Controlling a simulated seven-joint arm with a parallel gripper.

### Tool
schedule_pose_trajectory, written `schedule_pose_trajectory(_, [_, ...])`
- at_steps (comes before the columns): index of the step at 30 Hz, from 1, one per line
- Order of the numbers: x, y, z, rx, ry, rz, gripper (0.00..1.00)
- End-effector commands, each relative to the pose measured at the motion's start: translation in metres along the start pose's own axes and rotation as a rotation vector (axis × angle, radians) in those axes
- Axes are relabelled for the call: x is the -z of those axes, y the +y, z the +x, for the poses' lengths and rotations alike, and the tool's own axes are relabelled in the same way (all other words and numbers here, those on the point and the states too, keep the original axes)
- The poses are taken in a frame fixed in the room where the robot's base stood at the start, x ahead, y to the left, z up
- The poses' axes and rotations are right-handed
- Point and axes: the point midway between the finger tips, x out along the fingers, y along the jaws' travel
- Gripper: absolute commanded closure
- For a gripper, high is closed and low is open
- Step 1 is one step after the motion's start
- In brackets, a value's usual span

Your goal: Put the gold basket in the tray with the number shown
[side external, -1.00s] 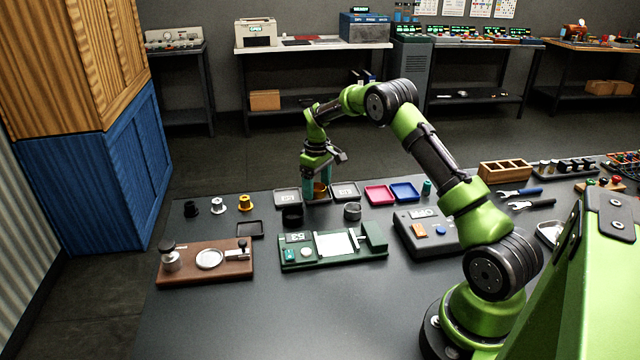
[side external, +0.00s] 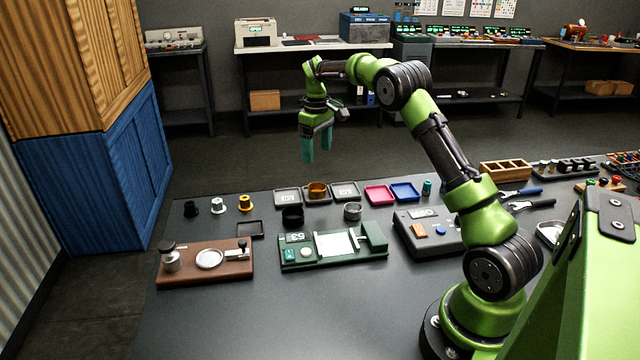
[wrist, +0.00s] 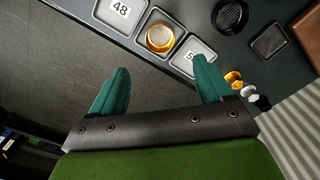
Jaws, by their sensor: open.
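The gold basket (side external: 317,189) sits in the middle one of three grey trays in a row at the table's far edge. It also shows in the wrist view (wrist: 160,37). The left tray (side external: 287,206) and right tray (side external: 345,200) hold no basket and carry numbers. In the wrist view one tray (wrist: 106,12) reads 48; the other (wrist: 205,66) shows a 5, its rest hidden by a finger. The middle tray's number is covered. The green device (side external: 335,262) has a display that seems to read 53.
A dark basket (side external: 292,215) and a grey metal ring (side external: 352,211) stand in front of the trays. Pink (side external: 380,204) and blue (side external: 404,200) trays lie right. Small black, white and gold pieces stand left. A grey control box (side external: 425,240) is right.

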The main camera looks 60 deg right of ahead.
Motion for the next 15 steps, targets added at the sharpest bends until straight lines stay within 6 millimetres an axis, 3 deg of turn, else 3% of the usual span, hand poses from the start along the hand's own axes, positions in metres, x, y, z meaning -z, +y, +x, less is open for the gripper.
schedule_pose_trajectory(5, [-0.003,-0.015,-0.027,-0.001,0.034,0.012,0.21])
schedule_pose_trajectory(11, [-0.031,-0.08,-0.091,0.017,0.161,0.071,0.21])
schedule_pose_trajectory(15, [-0.068,-0.133,-0.127,0.049,0.263,0.123,0.21])
